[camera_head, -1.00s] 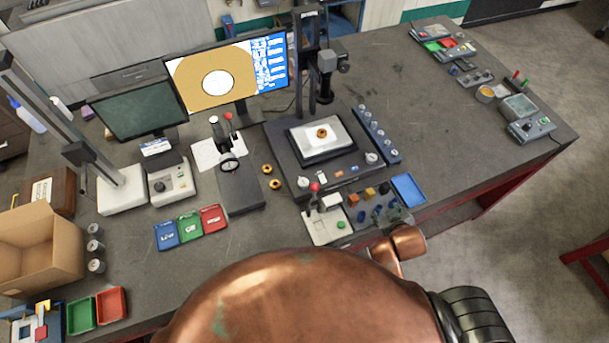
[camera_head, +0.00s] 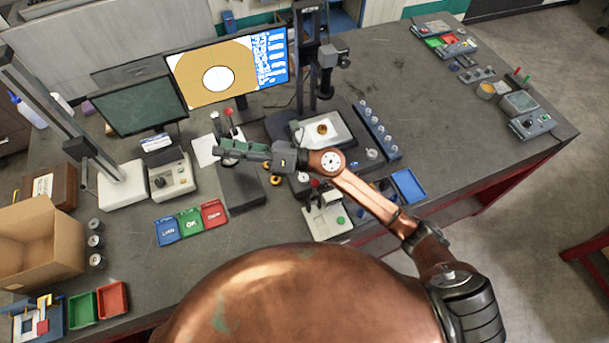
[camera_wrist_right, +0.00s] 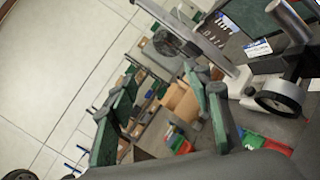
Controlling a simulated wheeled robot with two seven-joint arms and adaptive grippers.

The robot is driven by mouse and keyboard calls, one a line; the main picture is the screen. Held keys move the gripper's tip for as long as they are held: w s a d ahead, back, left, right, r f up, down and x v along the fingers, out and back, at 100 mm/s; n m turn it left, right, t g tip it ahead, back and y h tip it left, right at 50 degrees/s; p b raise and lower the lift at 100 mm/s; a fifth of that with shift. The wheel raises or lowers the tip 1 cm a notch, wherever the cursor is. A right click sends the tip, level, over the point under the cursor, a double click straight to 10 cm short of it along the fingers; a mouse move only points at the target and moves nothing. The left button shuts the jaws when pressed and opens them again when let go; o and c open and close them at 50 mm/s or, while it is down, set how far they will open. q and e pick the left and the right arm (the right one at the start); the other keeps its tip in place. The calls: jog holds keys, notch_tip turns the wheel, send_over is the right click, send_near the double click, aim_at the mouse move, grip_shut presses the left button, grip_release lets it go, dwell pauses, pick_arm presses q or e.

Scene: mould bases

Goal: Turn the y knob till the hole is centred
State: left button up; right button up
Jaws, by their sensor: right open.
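The monitor (camera_head: 228,75) shows a white round hole (camera_head: 217,79) inside an orange-brown ring. A brass ring (camera_head: 322,129) lies on the pale plate of the measuring stage (camera_head: 310,142). A silver knob (camera_head: 371,154) sits at the stage's front right. My right gripper (camera_head: 224,151) is open and empty, left of the stage, above the small dark stand. Its spread green fingers show in the right wrist view (camera_wrist_right: 160,85). My left gripper is out of view.
Blue, green and red bins (camera_head: 190,222) lie left of the dark stand (camera_head: 241,188). The bench's right part has free room.

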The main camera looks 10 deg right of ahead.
notch_tip(320, 180, down, 6)
jog(key=s+a+r+n+g+h, duration=0.1)
jog(key=s+a+n+g+h, duration=0.1)
jog(key=a+n+g, duration=0.15)
jog(key=n+g+h, duration=0.2)
jog(key=n+h, duration=0.6)
jog(key=h, duration=0.8)
send_over(303, 177)
jog(key=f, duration=1.7)
jog(key=shift+a, duration=0.25)
jog(key=shift+d+f+h, duration=0.1)
jog(key=shift+d+h, duration=0.2)
jog(key=shift+d, duration=0.05)
notch_tip(303, 177, down, 7)
jog(key=shift+f+p, duration=0.2)
jog(key=shift+p, duration=1)
jog(key=shift+c, duration=0.2)
